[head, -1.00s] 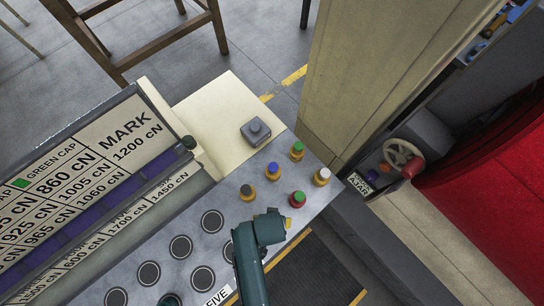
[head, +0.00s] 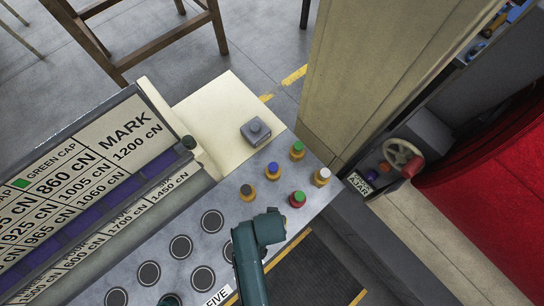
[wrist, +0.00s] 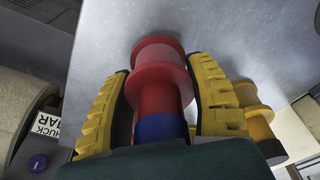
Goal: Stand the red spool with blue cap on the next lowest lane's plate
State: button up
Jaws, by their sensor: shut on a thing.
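My gripper (wrist: 162,88) has its two yellow fingers shut on the sides of a red spool (wrist: 158,58) in the wrist view. The blue cap (wrist: 161,127) of that spool faces the wrist, and its red flange points away towards the grey bench top. I cannot tell whether the spool touches the bench. In the head view my wrist (head: 258,232) hides the fingers and the spool. Several dark round plates (head: 180,247) with pale rings lie on the bench top (head: 228,208) left of my arm.
A red spool with green cap (head: 298,199) stands close to my wrist. Yellow spools with blue (head: 273,172), green (head: 297,151), dark (head: 247,193) and white (head: 321,177) caps stand nearby. A grey block with a knob (head: 256,131) sits behind. A sloped label board (head: 85,180) borders the left.

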notch_tip(320, 180, up, 11)
jog(key=p, duration=0.3)
notch_tip(320, 180, up, 2)
jog(key=p, duration=0.3)
jog(key=shift+r, duration=0.15)
